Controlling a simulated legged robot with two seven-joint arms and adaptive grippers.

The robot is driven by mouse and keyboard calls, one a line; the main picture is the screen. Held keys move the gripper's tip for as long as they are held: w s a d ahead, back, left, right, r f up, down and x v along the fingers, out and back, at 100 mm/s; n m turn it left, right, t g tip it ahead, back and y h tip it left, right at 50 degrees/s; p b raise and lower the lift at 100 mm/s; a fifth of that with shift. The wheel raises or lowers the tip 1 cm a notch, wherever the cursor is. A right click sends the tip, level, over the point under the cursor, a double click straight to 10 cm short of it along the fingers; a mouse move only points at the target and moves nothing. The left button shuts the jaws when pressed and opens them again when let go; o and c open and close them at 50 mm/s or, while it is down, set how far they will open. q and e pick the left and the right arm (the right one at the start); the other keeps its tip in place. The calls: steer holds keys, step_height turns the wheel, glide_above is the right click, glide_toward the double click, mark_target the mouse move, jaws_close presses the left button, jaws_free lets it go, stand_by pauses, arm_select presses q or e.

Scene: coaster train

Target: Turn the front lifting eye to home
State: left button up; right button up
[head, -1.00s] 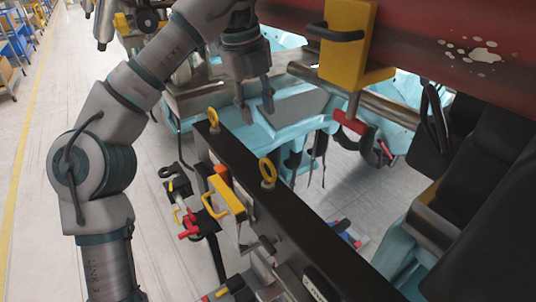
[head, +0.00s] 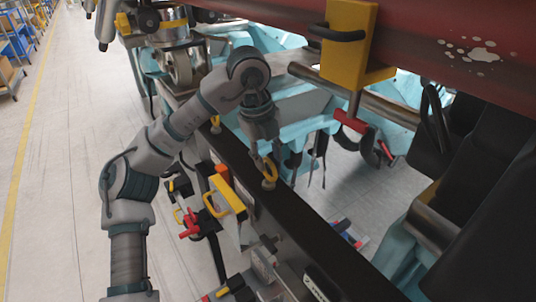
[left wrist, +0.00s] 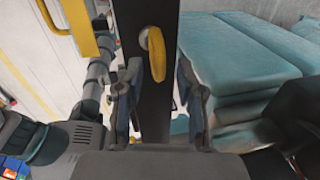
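Two yellow lifting eyes stand on the top of a long black beam (head: 318,240). The nearer eye (head: 269,172) is right at the tips of my left gripper (head: 263,158); the farther eye (head: 215,121) is partly hidden by my arm. In the left wrist view, my left gripper (left wrist: 158,100) is open, with its two fingers apart over the beam. The yellow eye (left wrist: 156,52) shows between and just ahead of the fingertips, its ring seen nearly edge-on and slightly tilted. I see no finger contact with it. My right gripper is not in view.
A yellow handle block (head: 226,195) and red-handled clamps (head: 190,224) are on the beam's left side. A yellow bracket (head: 345,45) hangs from a red tube (head: 450,45) above. Teal car bodywork and black seats (head: 490,190) lie to the right.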

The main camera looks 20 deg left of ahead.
arm_select(q)
jaws_close()
steer(key=shift+m, duration=0.3)
